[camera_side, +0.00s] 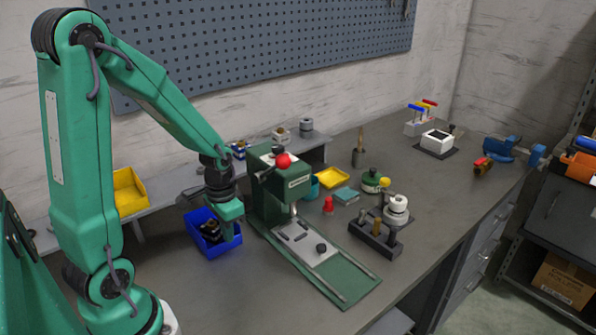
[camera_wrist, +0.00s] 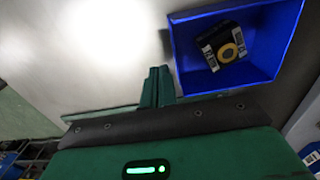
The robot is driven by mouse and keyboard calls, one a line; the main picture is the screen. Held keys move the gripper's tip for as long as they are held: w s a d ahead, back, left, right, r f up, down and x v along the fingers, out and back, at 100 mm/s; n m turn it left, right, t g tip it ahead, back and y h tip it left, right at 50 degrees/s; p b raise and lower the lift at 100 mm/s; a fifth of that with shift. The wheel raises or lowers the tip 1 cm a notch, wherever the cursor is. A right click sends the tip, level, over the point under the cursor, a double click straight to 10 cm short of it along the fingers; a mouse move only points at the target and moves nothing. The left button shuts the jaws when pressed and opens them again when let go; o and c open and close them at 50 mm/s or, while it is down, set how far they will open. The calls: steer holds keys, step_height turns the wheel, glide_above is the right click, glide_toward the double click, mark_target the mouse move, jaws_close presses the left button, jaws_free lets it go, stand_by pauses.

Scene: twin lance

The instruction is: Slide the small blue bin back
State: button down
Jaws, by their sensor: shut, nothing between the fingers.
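The small blue bin (camera_side: 212,238) stands on the bench top to the left of the green press. It holds a black item with a white label and a yellow ring (camera_wrist: 222,47), seen best in the wrist view. In the wrist view the bin (camera_wrist: 277,46) fills the upper right. My gripper (camera_side: 231,236) is shut and empty. In the side view it points down at the bin's right end. In the wrist view its fingers (camera_wrist: 157,86) are beside the bin's lower left side. I cannot tell whether they touch it.
The green press (camera_side: 270,195) stands close on the right of my gripper. A yellow bin (camera_side: 129,191) is on the raised shelf behind. A black fixture with a white spool (camera_side: 397,205) stands further right. Bare bench lies in front of the blue bin.

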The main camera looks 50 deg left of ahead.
steer(key=shift+r, duration=0.5)
steer(key=shift+r, duration=0.1)
steer(key=shift+r, duration=1.4)
steer(key=s+d+r+t, duration=0.2)
steer(key=d+r, duration=0.3)
steer(key=r, duration=0.2)
steer(key=s+d+r+t, duration=0.2)
steer(key=d+r, duration=0.3)
steer(key=r, duration=0.3)
steer(key=shift+s+r+t, duration=0.15)
steer(key=shift+s+t, duration=0.2)
steer(key=shift+t, duration=0.45)
